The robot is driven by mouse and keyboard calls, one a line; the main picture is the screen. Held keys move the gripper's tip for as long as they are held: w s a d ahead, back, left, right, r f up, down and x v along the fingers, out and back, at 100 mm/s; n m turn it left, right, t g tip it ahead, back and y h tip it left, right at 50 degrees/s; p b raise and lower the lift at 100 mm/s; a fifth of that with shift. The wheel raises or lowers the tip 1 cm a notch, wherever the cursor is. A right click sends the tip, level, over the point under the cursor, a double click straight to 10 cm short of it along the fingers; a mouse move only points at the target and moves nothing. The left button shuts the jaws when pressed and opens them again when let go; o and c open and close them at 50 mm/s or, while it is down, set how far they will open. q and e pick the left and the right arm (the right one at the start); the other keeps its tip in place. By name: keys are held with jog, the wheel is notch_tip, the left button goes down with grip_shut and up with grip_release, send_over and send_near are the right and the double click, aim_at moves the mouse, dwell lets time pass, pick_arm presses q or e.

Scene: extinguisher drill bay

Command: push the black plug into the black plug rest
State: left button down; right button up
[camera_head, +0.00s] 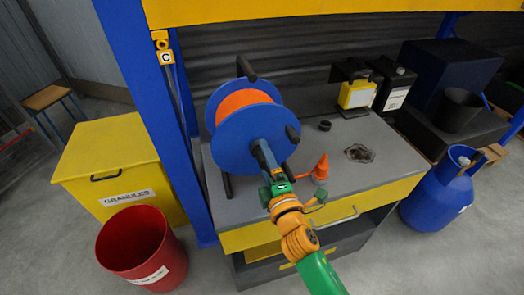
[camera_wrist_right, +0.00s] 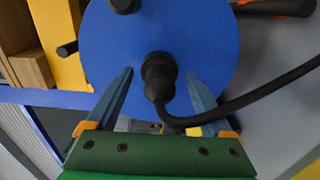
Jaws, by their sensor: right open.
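The black plug (camera_wrist_right: 156,84) shows in the right wrist view with its black cable running off to the right. Its far end meets a dark round part on the blue face of the cable reel (camera_head: 230,155). That part may be the black plug rest; the plug covers most of it, and I cannot tell how deep the plug sits. My right gripper (camera_head: 258,148) is open in front of the reel face. In the wrist view its two fingers (camera_wrist_right: 160,76) stand on either side of the plug, with gaps visible. In the head view the gripper hides the plug. My left gripper is not in view.
The reel stands on a grey bench (camera_head: 345,190). A blue post (camera_head: 160,120) is close left. A yellow bin (camera_head: 110,165) and red bucket (camera_head: 140,245) stand on the floor.

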grip_shut()
dwell(0.3)
jog(key=shift+s+p, duration=0.2)
jog(key=shift+p, duration=0.1)
jog(key=shift+p+v, duration=0.8)
jog(key=shift+v, duration=2.05)
jog(key=shift+d, duration=0.1)
